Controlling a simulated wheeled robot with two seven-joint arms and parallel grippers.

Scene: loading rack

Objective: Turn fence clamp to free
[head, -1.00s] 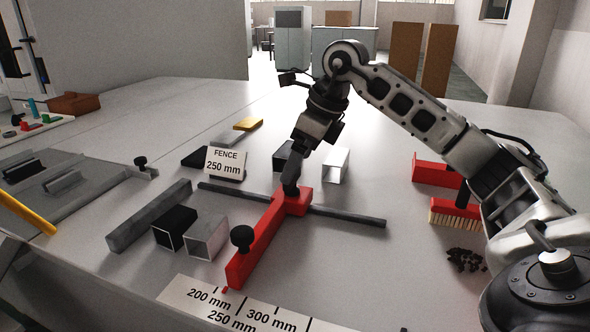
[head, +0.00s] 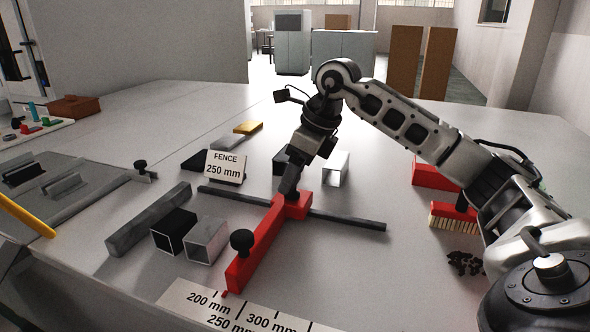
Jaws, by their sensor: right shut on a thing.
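The red fence (head: 256,248) lies on the bench, its head (head: 297,206) around a dark grey rail (head: 345,219). A black knob (head: 242,241) stands upright near the fence's front end. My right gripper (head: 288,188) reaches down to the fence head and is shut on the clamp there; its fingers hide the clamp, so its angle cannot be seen. The scale plate (head: 240,309) lies in front, with a small red pointer of the fence near the 200–250 mm marks. A card (head: 227,165) reads "FENCE 250 mm". My left gripper is not in view.
Two square tubes (head: 206,240) and a grey bar (head: 148,220) lie left of the fence. A white-ended tube (head: 336,168) stands behind the rail. A red brush (head: 453,215) and dark chips (head: 465,263) are at right.

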